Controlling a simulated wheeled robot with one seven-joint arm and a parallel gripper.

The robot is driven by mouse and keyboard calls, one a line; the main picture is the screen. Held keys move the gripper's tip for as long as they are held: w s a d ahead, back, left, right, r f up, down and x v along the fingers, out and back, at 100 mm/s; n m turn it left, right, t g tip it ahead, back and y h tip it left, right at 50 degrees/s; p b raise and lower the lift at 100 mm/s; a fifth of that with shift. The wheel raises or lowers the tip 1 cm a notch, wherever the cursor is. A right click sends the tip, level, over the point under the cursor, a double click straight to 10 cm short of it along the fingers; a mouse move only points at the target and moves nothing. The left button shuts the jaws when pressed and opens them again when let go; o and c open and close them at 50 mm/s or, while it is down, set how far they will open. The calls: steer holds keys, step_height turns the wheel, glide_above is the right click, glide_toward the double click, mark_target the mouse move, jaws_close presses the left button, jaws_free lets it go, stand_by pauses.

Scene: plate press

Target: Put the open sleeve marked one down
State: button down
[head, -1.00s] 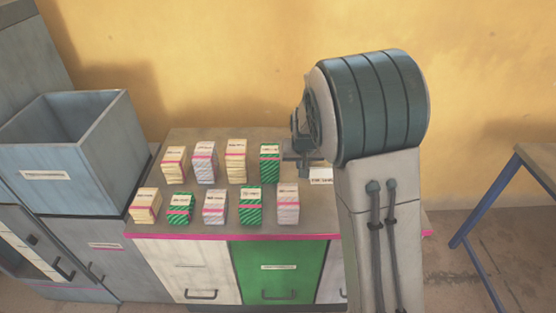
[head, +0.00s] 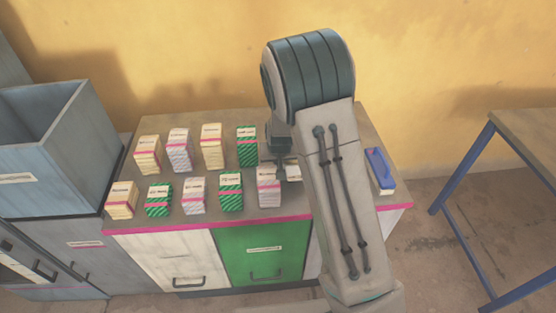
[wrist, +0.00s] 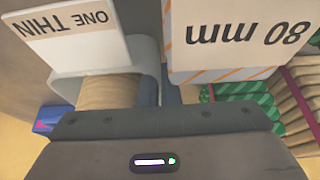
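The open sleeve marked ONE THIN is in my gripper (head: 281,162).
Several banded sleeves (head: 211,150) stand in two rows on the grey counter (head: 340,135). A grey bin (head: 40,135) stands left, a blue-legged table (head: 525,130) right. Counter around my forearm looks partly free.

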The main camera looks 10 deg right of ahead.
steer(key=shift+r, duration=0.1)
steer(key=shift+f, duration=0.2)
steer(key=c, duration=1.6)
jaws_free()
steer(key=shift+r, duration=0.1)
steer(key=shift+c, duration=0.2)
